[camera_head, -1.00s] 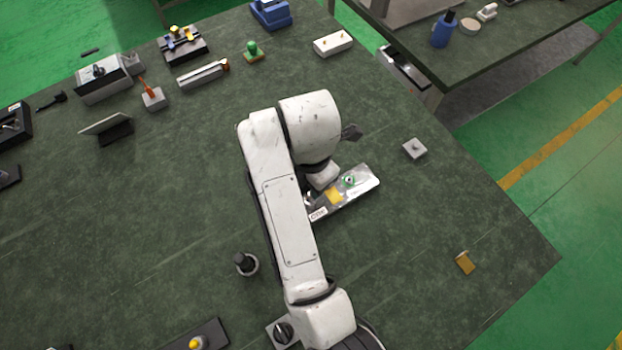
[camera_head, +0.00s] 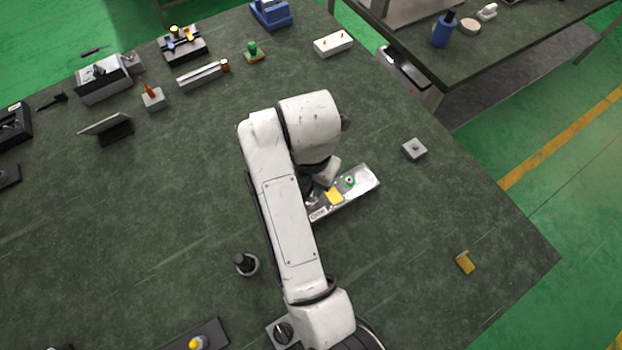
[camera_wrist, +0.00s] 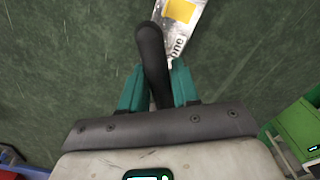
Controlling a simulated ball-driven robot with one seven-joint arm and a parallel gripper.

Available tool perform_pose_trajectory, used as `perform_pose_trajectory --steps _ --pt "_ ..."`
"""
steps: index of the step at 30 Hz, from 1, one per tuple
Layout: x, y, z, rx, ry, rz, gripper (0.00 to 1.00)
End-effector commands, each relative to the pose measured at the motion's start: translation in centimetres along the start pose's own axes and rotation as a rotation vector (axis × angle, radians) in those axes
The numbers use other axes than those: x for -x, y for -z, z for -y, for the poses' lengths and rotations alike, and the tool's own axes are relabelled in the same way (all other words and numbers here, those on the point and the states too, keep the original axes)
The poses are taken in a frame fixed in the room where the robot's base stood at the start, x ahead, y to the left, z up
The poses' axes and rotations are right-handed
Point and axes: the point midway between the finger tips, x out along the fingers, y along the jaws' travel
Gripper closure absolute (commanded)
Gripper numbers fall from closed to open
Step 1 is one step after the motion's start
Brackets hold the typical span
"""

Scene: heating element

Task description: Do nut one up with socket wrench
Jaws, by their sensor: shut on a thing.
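My gripper (camera_wrist: 158,88) has teal fingers closed around a dark, rounded cylindrical tool (camera_wrist: 150,50), likely the socket wrench, in the wrist view. The tool's rounded end points away from the gripper. Just beyond it lies a metal plate (camera_wrist: 192,10) with a yellow patch and printed lettering. In the head view the same plate (camera_head: 361,183) lies on the table with a yellow block (camera_head: 334,196) and a green part (camera_head: 350,181) on it. My arm hides the gripper and the tool there. I cannot make out the nut or whether the tool touches the plate.
A small grey block (camera_head: 414,149) stands right of the plate, and a brown piece (camera_head: 465,263) lies near the right table edge. A dark cylinder in a ring (camera_head: 246,264) is left of my arm. Several fixtures line the far edge. The table's left middle is clear.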

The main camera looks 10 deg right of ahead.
Motion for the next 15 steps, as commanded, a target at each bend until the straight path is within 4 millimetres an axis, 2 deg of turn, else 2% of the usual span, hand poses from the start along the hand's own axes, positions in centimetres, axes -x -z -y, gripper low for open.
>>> perform_pose_trajectory --steps 15 --pt "-0.55 0.01 -0.03 0.000 -0.001 0.000 1.00"
